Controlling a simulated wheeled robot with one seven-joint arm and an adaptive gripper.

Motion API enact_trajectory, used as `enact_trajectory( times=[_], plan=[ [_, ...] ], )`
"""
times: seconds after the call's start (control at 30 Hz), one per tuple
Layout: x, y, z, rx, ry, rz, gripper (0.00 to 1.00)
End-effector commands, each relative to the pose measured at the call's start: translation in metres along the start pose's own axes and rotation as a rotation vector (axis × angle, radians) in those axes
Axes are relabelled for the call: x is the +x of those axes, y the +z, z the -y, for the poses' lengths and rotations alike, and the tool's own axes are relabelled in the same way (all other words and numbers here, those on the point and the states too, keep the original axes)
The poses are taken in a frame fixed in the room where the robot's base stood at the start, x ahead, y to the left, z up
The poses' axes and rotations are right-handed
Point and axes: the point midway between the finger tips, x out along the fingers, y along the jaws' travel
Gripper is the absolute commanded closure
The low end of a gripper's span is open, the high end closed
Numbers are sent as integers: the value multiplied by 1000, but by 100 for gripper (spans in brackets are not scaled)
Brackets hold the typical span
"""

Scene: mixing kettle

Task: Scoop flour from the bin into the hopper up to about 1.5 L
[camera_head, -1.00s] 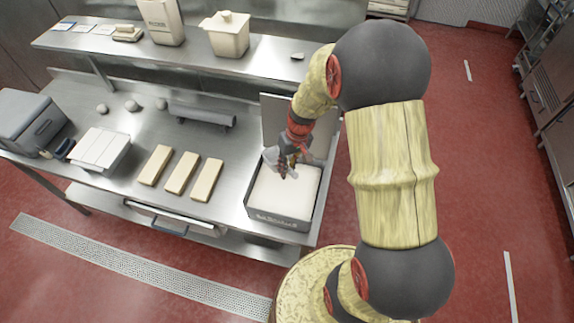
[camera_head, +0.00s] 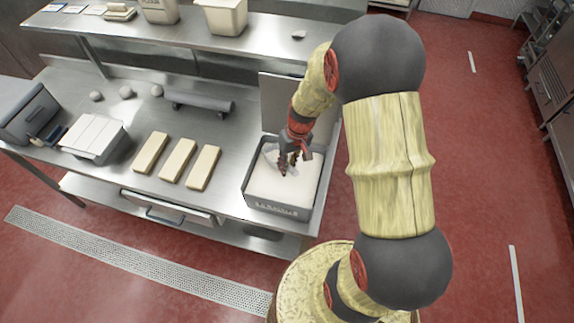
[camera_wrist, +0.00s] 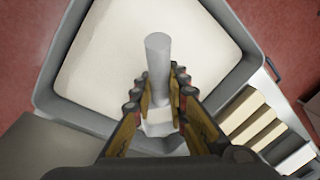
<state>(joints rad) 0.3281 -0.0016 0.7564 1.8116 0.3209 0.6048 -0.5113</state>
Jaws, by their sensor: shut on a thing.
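The flour bin (camera_head: 278,209) is a grey open box at the right end of the steel table, filled nearly level with pale flour (camera_head: 285,188). My gripper (camera_head: 289,165) is over the back left part of the bin, pointing down. It is shut on a grey scoop (camera_head: 270,157), whose pale body shows beside the fingers. In the wrist view the scoop's round grey handle (camera_wrist: 158,68) stands out between the fingers (camera_wrist: 160,105), over the flour (camera_wrist: 120,50). I cannot tell whether the scoop touches the flour or holds any. I cannot identify a hopper.
Several tan blocks (camera_head: 177,160) lie on the table left of the bin, near a white-topped tray (camera_head: 94,138). A grey roller-like bar (camera_head: 200,104) lies behind. The raised shelf holds a cream container (camera_head: 226,16). A grey panel (camera_head: 282,100) stands behind the bin.

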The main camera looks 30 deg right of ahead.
Motion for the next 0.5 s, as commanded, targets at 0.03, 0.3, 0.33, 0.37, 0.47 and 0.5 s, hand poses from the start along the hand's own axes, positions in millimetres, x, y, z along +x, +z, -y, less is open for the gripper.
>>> enact_trajectory(
  times=[0.03, 0.3, 0.33, 0.37, 0.47, 0.5],
  plan=[
    [0, 0, 0, 0, 0, -1, 100],
    [5, 1, -1, -3, -2, -24, 100],
    [6, 1, -1, -4, -3, -29, 100],
    [7, 2, -2, -6, -4, -34, 100],
    [9, 3, -2, -7, -6, -51, 100],
    [10, 4, -2, -10, -7, -57, 100]
  ],
)
